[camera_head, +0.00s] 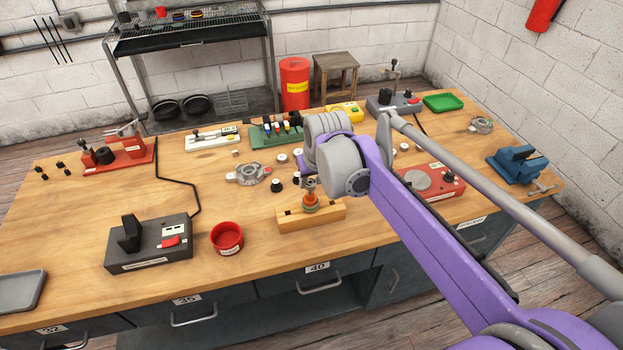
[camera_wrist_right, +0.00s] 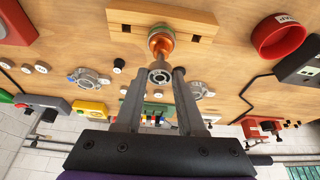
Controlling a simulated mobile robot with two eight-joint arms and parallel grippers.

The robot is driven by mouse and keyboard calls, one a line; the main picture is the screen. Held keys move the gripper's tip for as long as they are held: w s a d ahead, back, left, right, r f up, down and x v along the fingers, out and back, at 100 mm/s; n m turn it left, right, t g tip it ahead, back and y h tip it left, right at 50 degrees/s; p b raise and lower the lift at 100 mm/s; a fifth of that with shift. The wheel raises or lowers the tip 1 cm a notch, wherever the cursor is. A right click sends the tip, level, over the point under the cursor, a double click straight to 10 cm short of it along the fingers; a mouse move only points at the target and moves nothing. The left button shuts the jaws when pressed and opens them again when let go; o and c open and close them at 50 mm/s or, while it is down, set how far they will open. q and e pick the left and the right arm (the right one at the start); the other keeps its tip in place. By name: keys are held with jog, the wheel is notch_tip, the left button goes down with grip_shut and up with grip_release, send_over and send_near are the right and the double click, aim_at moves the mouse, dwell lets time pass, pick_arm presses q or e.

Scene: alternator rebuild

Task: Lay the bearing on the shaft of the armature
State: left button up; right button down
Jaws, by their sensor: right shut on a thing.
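The armature (camera_head: 311,203) has copper-orange windings and stands upright in a wooden stand (camera_head: 333,217) near the bench's front edge. It also shows in the right wrist view (camera_wrist_right: 161,42). My right gripper (camera_wrist_right: 159,73) is shut on the bearing (camera_wrist_right: 160,77), a small grey ring between its fingertips. The bearing lines up with the armature's top end in the wrist view. Whether it is around the shaft or just above it, I cannot tell. In the head view my right arm's wrist is just above and right of the armature. My left gripper is not in view.
A red bowl (camera_head: 227,237) and a dark grey device (camera_head: 149,244) stand left of the wooden stand. A metal housing (camera_head: 248,174) and several small round parts lie behind it. A red-and-grey device (camera_head: 432,182) is at the right.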

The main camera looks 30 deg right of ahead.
jog(key=shift+f, duration=0.15)
dwell(0.6)
jog(key=shift+c, duration=2.2)
grip_release()
jog(key=shift+r+p, duration=1.4)
jog(key=shift+r, duration=1.35)
jog(key=shift+r+p, duration=0.7)
jog(key=shift+r, duration=0.65)
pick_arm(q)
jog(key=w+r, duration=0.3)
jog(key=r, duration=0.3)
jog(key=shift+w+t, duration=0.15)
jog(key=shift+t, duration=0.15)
pick_arm(e)
jog(key=shift+w, duration=0.1)
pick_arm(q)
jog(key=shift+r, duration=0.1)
